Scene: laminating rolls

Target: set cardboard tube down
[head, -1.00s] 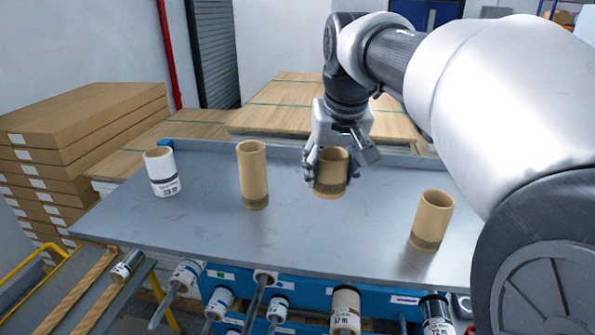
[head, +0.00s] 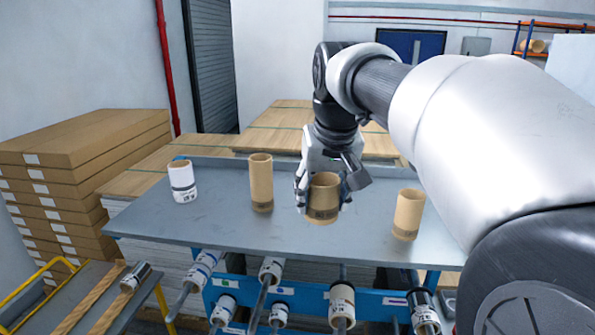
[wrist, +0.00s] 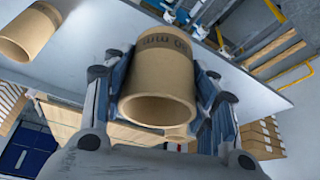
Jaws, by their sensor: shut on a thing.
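My gripper (head: 324,196) is shut on a brown cardboard tube (head: 323,184), with one finger on each side. The tube is upright, its open end up and a dark printed band near its bottom. It is over the front middle part of the grey table (head: 225,225); I cannot tell whether its base touches the top. In the wrist view the tube (wrist: 158,85) fills the space between the fingers (wrist: 164,90), open end towards the camera.
A taller tube (head: 261,183) and a white roll (head: 183,182) stand to the left. Another tube (head: 408,214) stands to the right. Bare table lies between the standing pieces.

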